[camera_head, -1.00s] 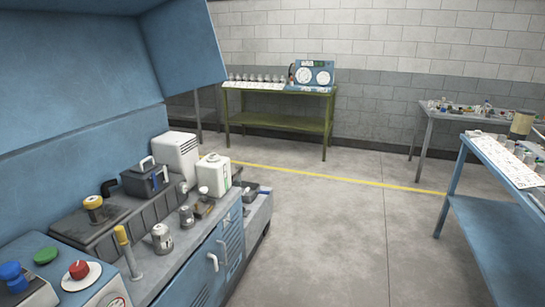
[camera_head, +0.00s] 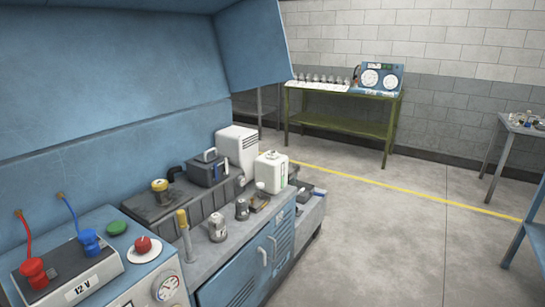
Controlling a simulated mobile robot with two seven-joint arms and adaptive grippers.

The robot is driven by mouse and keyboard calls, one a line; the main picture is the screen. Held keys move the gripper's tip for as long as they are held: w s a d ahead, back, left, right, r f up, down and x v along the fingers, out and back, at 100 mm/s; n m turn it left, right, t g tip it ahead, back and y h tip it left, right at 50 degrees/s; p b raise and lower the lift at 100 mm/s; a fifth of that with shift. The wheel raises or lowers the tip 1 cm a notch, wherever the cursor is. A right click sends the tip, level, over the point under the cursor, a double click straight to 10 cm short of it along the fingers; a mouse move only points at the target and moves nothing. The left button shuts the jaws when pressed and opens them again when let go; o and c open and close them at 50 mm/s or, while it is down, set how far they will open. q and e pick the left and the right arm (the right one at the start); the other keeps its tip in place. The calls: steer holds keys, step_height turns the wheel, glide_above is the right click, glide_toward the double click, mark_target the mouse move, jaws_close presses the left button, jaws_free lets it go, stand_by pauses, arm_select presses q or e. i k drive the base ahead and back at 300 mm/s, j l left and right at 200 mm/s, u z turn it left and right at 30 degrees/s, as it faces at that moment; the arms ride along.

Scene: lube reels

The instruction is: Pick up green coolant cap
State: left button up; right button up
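A round green piece (camera_head: 117,228) sits on top of the blue console at the lower left, beside a red knob (camera_head: 143,245). I cannot tell whether it is the green coolant cap or a button. A white jug (camera_head: 271,172) with a green mark on its side stands farther along the bench; its top looks pale and is too small to make out well. Neither of my grippers is in view.
The blue console (camera_head: 150,270) carries a 12 V box (camera_head: 75,285) with red and blue clamps. Several cans and a dark case (camera_head: 208,170) crowd the bench. A green table (camera_head: 345,92) stands by the back wall. The grey floor (camera_head: 390,240) is open on the right.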

mark_target(117, 227)
steer(key=i+l, duration=0.1)
steer(key=i, duration=0.25)
steer(key=i+l+u, duration=0.1)
steer(key=u, duration=0.3)
steer(key=i+l+u, duration=0.2)
steer(key=u, duration=0.25)
steer(key=i+l, duration=0.05)
steer(key=i, duration=0.05)
